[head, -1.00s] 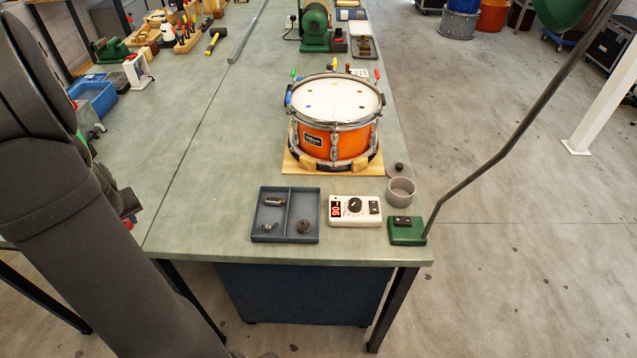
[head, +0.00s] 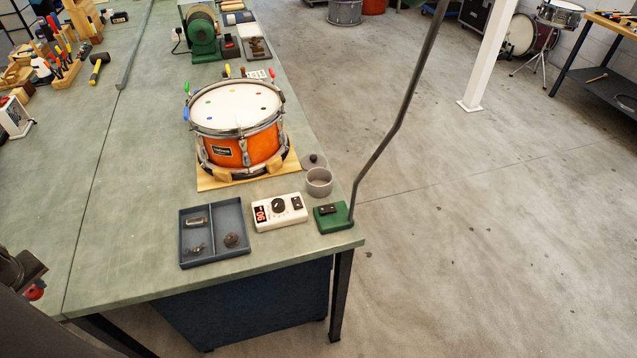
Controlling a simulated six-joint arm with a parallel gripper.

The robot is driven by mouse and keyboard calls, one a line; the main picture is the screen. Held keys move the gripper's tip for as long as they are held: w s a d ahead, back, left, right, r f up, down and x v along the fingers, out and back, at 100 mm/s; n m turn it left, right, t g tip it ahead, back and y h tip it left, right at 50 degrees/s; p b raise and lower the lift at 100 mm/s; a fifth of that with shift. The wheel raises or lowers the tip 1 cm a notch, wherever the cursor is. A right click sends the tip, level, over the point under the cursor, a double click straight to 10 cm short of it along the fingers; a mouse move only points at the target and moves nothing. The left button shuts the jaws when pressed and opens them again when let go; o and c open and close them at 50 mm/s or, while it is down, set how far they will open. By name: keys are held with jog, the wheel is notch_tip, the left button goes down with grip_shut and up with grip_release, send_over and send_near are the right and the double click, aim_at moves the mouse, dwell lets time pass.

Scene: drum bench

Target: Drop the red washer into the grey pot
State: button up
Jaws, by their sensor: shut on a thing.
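The grey pot (head: 319,183) stands open on the bench near its right edge, upright, and looks empty. My gripper (head: 30,287) is at the far left edge of the head view, only partly in frame. It is shut on a small red thing, the red washer (head: 34,293), of which only part shows.
A dark lid (head: 313,161) lies behind the pot. A white control box (head: 279,211), a green base (head: 331,217) with a tall bent rod and a blue-grey divided tray (head: 215,261) stand nearby. An orange drum (head: 240,125) sits behind. The bench left of the tray is clear.

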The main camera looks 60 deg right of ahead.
jog(key=shift+d, duration=0.1)
jog(key=shift+m, duration=0.3)
jog(key=d, duration=1.1)
jog(key=s+d, duration=0.1)
jog(key=d, duration=0.5)
jog(key=shift+r, duration=0.25)
jog(key=shift+m+h, duration=0.3)
jog(key=shift+m, duration=0.3)
jog(key=s+d, duration=0.2)
jog(key=d, duration=0.4)
jog(key=s+d+r, duration=0.1)
jog(key=s+d, duration=0.2)
jog(key=d, duration=0.3)
jog(key=s+d, duration=0.2)
jog(key=d, duration=0.4)
jog(key=shift+s+r, duration=0.15)
jog(key=shift+s, duration=0.2)
jog(key=s+d+r+m+g+h, duration=0.15)
jog(key=s+d+m, duration=0.25)
jog(key=s+d, duration=1)
jog(key=s+d+r+m+h, duration=0.1)
jog(key=s+d+r+m, duration=0.2)
jog(key=s+d, duration=1.1)
jog(key=shift+s+a+f, duration=0.2)
jog(key=shift+f, duration=0.75)
jog(key=shift+s+a+f, duration=0.2)
jog(key=shift+s+f, duration=0.05)
jog(key=shift+f, duration=0.65)
jog(key=shift+s+a+f, duration=0.2)
jog(key=shift+f, duration=0.75)
